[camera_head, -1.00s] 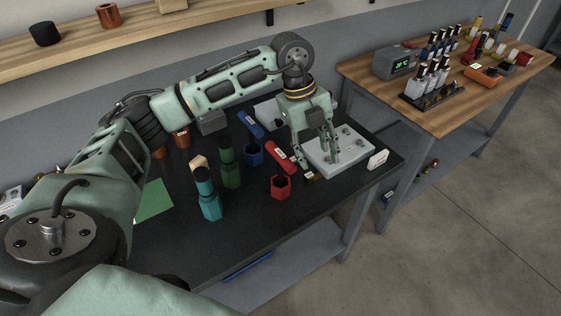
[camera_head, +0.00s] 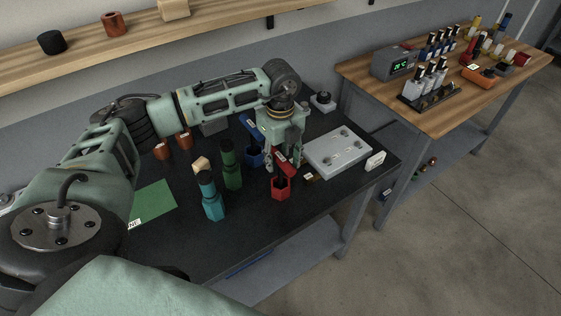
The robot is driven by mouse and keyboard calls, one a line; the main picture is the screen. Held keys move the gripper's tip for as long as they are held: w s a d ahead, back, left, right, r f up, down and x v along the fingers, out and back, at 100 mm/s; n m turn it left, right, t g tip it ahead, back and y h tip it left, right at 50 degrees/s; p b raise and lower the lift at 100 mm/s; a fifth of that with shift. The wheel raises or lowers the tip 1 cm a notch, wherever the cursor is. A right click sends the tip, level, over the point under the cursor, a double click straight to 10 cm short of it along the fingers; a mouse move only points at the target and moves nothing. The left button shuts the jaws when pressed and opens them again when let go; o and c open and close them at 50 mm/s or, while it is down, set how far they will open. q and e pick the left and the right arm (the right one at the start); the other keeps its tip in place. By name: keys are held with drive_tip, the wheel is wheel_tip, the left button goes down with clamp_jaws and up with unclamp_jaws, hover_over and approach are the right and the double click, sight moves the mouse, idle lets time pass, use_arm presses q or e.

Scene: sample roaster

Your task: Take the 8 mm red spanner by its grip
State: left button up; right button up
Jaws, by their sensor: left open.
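The red spanner (camera_head: 286,163) has a red grip with a pale label and leans at a slant just above a red hexagonal cup-like piece (camera_head: 281,188) on the dark table. Whether the two are joined is too small to tell. My left gripper (camera_head: 283,166) points down over the red spanner, its open fingers on either side of the grip. I cannot tell whether they touch it. The gripper partly hides the upper end of the spanner. My right gripper is out of view.
A blue piece (camera_head: 255,158), a green one (camera_head: 231,172) and a teal one (camera_head: 213,205) stand close by on the left. A light grey plate (camera_head: 338,150) lies to the right. The black table's front (camera_head: 250,222) is clear. A wooden bench (camera_head: 445,115) stands at right.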

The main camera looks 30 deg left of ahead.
use_arm(q)
drive_tip(key=shift+c, duration=0.5)
clamp_jaws()
